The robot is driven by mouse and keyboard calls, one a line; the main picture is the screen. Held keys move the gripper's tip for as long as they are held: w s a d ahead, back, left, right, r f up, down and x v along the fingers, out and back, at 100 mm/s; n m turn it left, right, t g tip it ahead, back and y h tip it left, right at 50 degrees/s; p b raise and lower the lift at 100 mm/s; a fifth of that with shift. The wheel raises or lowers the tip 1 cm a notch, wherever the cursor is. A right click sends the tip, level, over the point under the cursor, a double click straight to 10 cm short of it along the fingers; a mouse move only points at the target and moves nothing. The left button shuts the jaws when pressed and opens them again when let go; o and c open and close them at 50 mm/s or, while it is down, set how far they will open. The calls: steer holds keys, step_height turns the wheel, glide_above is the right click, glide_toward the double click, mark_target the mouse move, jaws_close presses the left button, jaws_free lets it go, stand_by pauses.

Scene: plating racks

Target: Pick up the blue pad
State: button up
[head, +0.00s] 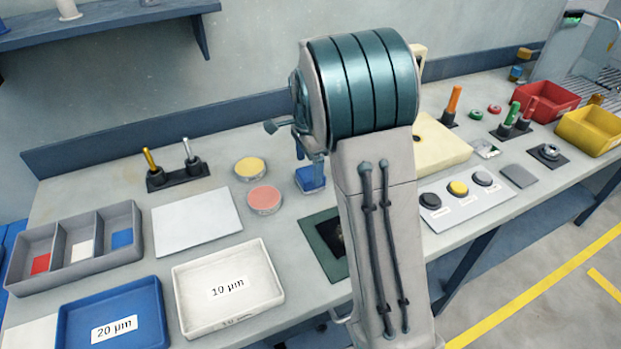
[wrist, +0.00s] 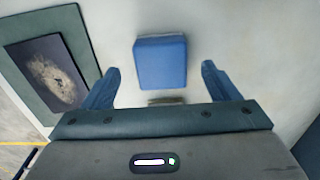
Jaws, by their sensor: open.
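The blue pad (head: 311,178) is a small blue block on the table, partly hidden by my arm in the head view. In the wrist view the blue pad (wrist: 161,62) lies just beyond and between the two blue fingers of my gripper (wrist: 160,82). The fingers are wide apart with nothing held. In the head view my gripper (head: 312,160) is mostly hidden behind my arm, with a part showing just above the pad. I cannot tell the exact height gap.
A green-framed dark picture plate (head: 316,248) lies in front of the pad; it also shows left in the wrist view (wrist: 88,45). A pink round dish (head: 264,198) and a yellow one (head: 250,167) stand left of the pad. A white tray (head: 270,308) marked 10 µm is nearer.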

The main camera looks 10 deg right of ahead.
mark_target(310, 173)
steer(key=f, duration=0.4)
steer(key=shift+w+d+f, duration=0.1)
steer(key=shift+d, duration=0.1)
steer(key=c, duration=1.1)
step_height(310, 173, up, 4)
steer(key=shift+r, duration=0.2)
steer(key=s+d+r, duration=0.1)
steer(key=d+r, duration=0.5)
steer(key=d, duration=0.5)
steer(key=shift+s+d+r+b, duration=0.25)
steer(key=shift+d+r+b, duration=0.1)
steer(key=shift+b, duration=0.1)
